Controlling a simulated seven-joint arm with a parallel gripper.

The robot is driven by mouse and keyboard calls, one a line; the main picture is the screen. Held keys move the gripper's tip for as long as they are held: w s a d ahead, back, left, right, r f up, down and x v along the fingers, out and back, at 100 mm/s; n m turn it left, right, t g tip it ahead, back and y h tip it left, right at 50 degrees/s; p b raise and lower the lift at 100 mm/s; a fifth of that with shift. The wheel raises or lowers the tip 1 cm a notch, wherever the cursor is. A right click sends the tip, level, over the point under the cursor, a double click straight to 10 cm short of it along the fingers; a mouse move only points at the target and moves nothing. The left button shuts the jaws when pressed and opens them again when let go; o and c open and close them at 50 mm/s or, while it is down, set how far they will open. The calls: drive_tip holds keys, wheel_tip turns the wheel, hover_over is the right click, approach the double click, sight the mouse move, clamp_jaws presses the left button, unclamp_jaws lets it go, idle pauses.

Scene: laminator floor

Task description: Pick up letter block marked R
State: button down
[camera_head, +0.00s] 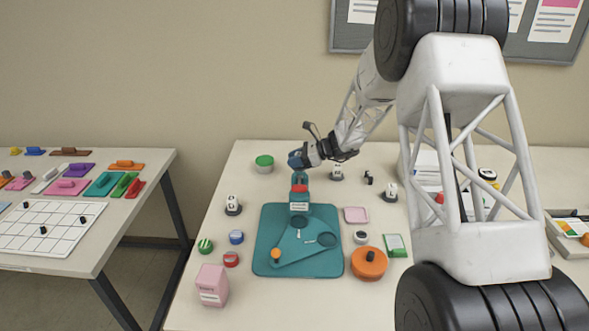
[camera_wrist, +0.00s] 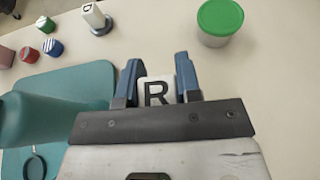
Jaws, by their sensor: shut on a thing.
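The white letter block marked R (camera_wrist: 157,92) sits between the two blue fingers of my gripper (camera_wrist: 159,62) in the wrist view, with its black R facing the camera. The fingers are shut on its sides. In the head view my gripper (camera_head: 297,159) is over the back part of the table, just behind the teal mat. I cannot make out the R block there, and its lower part is hidden in the wrist view, so I cannot tell how high it is held.
A green-lidded tub (camera_head: 264,163) stands left of my gripper. A block marked D (camera_wrist: 94,17) stands on a dark base; other white blocks (camera_head: 390,191) stand to the right.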

drive_tip(key=shift+r, duration=0.8)
